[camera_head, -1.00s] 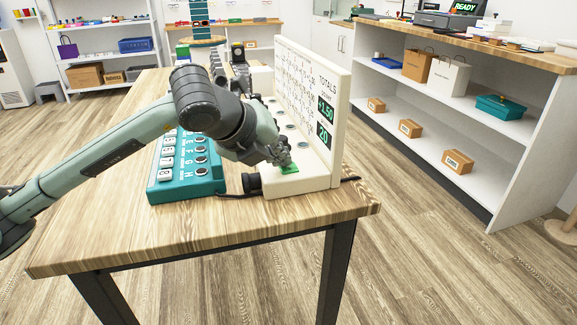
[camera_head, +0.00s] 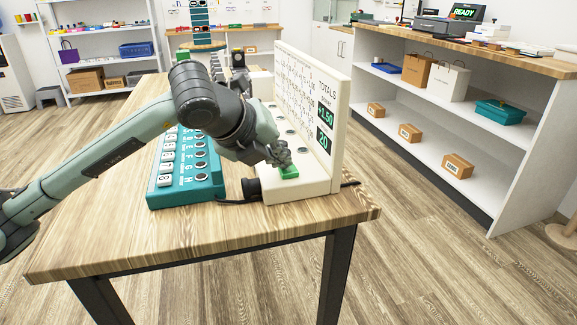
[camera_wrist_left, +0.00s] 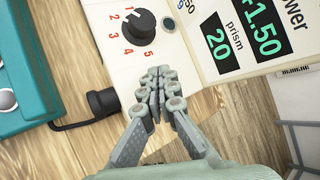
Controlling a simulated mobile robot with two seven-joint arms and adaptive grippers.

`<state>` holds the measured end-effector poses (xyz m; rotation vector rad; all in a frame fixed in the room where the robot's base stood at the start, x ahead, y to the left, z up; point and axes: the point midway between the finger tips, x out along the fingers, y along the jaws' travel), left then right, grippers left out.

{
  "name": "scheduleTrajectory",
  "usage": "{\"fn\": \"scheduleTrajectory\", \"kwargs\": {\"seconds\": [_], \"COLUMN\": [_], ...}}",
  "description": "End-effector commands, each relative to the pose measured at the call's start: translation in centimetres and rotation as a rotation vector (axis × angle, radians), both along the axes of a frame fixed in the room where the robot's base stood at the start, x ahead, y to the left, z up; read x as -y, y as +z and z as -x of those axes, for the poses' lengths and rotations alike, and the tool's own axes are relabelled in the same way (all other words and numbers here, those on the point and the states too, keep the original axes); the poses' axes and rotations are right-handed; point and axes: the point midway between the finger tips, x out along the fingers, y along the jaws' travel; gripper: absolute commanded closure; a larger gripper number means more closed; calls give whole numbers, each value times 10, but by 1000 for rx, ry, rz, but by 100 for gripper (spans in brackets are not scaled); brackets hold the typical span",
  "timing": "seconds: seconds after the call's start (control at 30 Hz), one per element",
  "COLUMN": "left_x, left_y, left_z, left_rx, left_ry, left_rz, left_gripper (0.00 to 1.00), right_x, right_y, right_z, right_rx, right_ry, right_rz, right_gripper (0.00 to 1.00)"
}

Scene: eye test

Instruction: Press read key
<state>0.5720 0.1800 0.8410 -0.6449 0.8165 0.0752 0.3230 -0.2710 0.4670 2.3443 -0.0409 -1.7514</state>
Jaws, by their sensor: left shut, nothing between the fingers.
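A cream panel device (camera_head: 335,130) stands on the table's right side, with "TOTALS", +1.50 and 20 on its displays. The green key (camera_head: 289,173) is at the near end of its base. My left gripper (camera_head: 281,157) is shut and empty, its fingertips at the green key; I cannot tell whether they touch it. In the left wrist view the shut fingers (camera_wrist_left: 160,80) cover the key. A black dial (camera_wrist_left: 140,27) numbered 1 to 5 is beside them. My right gripper is not in view.
A teal box (camera_head: 190,180) with lettered rows and round buttons stands left of the panel on the wooden table (camera_head: 150,240). A black knob and cable (camera_head: 250,189) lie between them. The table's near edge is clear. Shelves (camera_head: 470,130) stand at right.

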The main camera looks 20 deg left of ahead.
Motion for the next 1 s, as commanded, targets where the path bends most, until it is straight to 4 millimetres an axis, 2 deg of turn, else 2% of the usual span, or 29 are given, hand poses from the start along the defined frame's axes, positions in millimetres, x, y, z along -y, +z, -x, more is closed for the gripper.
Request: {"fn": "scheduleTrajectory", "kwargs": {"seconds": [0.5,1.0], "left_x": [0,0], "left_y": [54,57], "left_z": [0,0], "left_rx": [1,1], "left_ry": [1,0], "left_rz": [1,0], "left_gripper": [100,100], "right_x": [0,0], "right_y": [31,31], "right_z": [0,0], "right_rx": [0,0], "right_ry": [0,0], "right_rz": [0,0], "right_gripper": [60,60]}}
